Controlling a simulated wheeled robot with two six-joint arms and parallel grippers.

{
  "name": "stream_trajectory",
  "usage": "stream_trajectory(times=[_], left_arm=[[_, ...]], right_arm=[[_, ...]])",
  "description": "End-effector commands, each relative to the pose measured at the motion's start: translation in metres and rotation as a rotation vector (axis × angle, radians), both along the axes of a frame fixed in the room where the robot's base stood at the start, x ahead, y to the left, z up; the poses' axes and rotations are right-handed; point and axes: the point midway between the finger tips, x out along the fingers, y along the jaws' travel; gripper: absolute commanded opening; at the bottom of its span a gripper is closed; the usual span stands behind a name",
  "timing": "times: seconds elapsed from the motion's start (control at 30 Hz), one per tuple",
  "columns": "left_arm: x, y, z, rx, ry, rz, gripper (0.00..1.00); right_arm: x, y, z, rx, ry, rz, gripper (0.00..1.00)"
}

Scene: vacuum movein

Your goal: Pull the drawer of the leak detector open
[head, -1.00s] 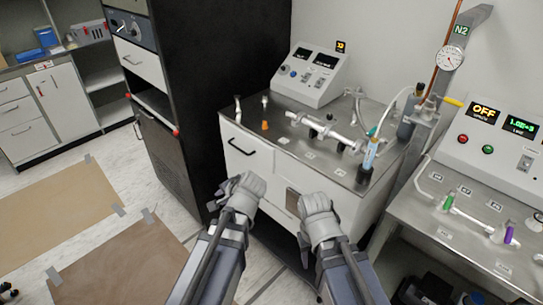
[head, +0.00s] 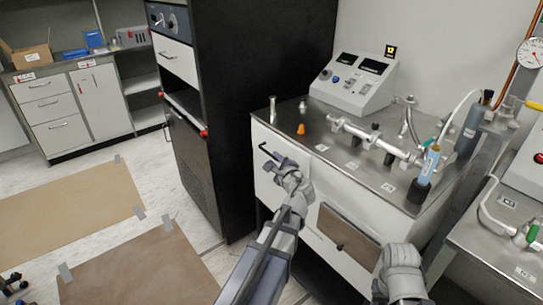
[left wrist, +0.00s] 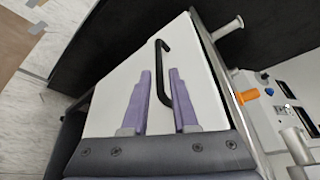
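The leak detector is a white cabinet with a steel top. Its white drawer front (head: 266,183) looks closed and carries a black bar handle (head: 264,151). My left gripper (head: 278,162) is at the handle, its fingers close to the drawer front. In the left wrist view, the two purple fingers (left wrist: 160,80) are apart, and the black handle (left wrist: 162,60) runs between their tips and along the right finger. I cannot tell whether they touch. My right gripper (head: 400,268) is low at the right, in front of the cabinet; its fingers are not clearly seen.
A brown panel (head: 345,238) is set in the cabinet front right of the drawer. A tall black cabinet (head: 275,60) stands at the left. The floor at left is open, with brown mats (head: 140,270).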

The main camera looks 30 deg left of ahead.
Motion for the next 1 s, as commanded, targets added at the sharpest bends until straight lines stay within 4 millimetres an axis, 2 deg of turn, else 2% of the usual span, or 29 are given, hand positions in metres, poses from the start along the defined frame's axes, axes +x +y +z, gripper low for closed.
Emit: stream_trajectory(times=[0.33, 0.67, 0.7, 0.93, 1.0], left_arm=[[0.036, 0.038, -0.013, -0.001, 0.000, 0.002, 0.27], [0.040, 0.045, -0.014, -0.001, 0.000, 0.001, 0.27], [0.040, 0.045, -0.014, -0.001, 0.000, 0.001, 0.26], [0.040, 0.045, -0.014, -0.001, 0.000, 0.001, 0.00], [0.040, 0.045, -0.014, -0.001, 0.000, 0.001, 0.00]], right_arm=[[0.000, 0.000, -0.013, 0.000, 0.000, 0.000, 0.50], [0.000, 0.000, -0.013, 0.000, 0.000, 0.000, 0.50], [0.000, 0.000, -0.013, 0.000, 0.000, 0.000, 0.50], [0.000, 0.000, -0.013, 0.000, 0.000, 0.000, 0.50], [0.000, 0.000, -0.013, 0.000, 0.000, 0.000, 0.50]])
